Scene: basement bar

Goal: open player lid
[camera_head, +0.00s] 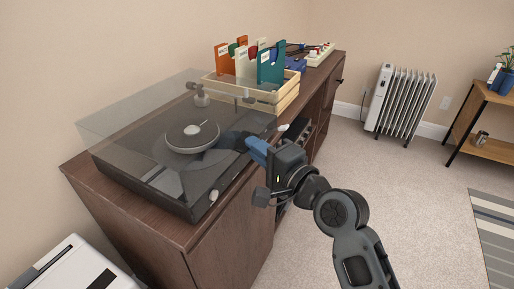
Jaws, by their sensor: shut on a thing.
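The record player (140,180) is a dark box on top of a brown wooden cabinet. Its clear, smoky lid (112,119) spans the player, and the platter and tonearm show through it. How far the lid stands off the base is hard to tell. My gripper (244,143) is at the lid's right-hand edge, shut on it. Its blue finger parts show outside the lid, and the darker tips show through the clear plastic. The exact contact is partly hidden.
A wooden crate (285,101) of records in colored sleeves stands close behind the player on the cabinet (235,228). A white machine (75,268) is at the lower left. A radiator (405,103) and wooden shelf (487,94) are farther off.

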